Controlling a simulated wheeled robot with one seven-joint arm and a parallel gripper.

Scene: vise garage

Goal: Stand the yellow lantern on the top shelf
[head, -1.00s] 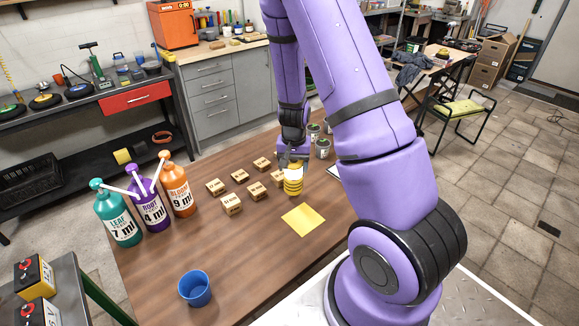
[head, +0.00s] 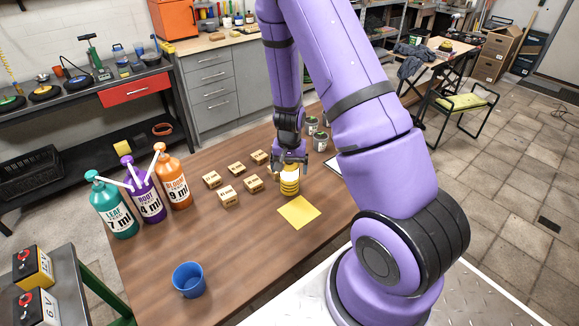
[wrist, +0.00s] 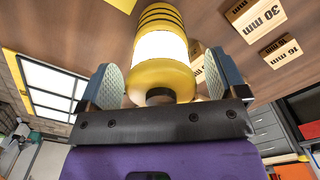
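The yellow lantern (head: 289,187), with a white band and dark rings, stands upright on the wooden table (head: 240,255), beside a yellow square sheet. My gripper (head: 291,163) is above it, pointing down, with its fingers at the lantern's upper part. In the wrist view the lantern (wrist: 161,50) lies between the two pale finger pads of my gripper (wrist: 165,82). The fingers look open, with a gap visible on the right; contact on the left is unclear. The top shelf cannot be clearly made out; a grey rack (head: 399,20) at the back is partly hidden by my arm.
Several wooden blocks (head: 228,195) stand just left of the lantern. The yellow sheet (head: 299,212) lies in front. Small cans (head: 320,143) are behind right. Pump bottles (head: 145,195) and a blue cup (head: 189,280) are at the left. The table's middle front is clear.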

